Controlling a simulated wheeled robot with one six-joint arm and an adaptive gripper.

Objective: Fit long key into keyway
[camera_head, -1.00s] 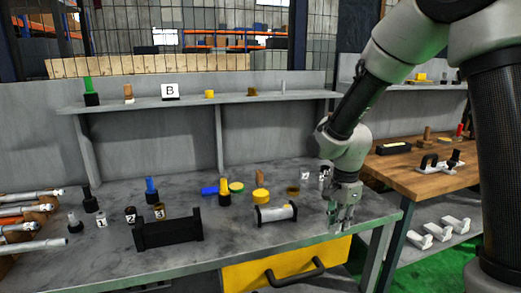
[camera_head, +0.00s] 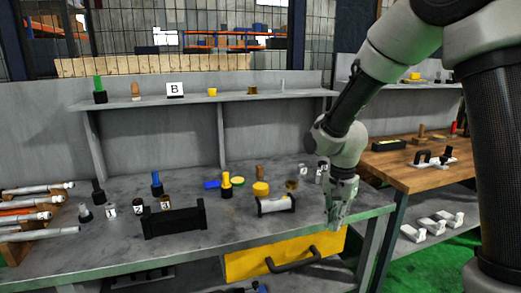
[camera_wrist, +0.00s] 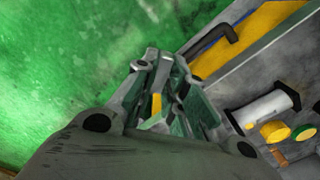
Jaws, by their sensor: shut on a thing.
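My gripper (camera_head: 338,218) is at the front right edge of the grey bench. In the wrist view its fingers (camera_wrist: 157,88) are close together over the green floor, with a thin yellow piece (camera_wrist: 156,105) between them. This may be the long key; I cannot make out its full shape. A light grey shaft with black end supports (camera_head: 276,205) lies on the bench to the left of my gripper, apart from it. It also shows at the right in the wrist view (camera_wrist: 265,108). I cannot make out a keyway on it.
A yellow drawer with a black handle (camera_head: 285,258) is under the bench front. A black cradle (camera_head: 175,223) stands further left. A yellow cap (camera_head: 261,188) and several small parts stand behind the shaft. A wooden table (camera_head: 425,175) is to the right.

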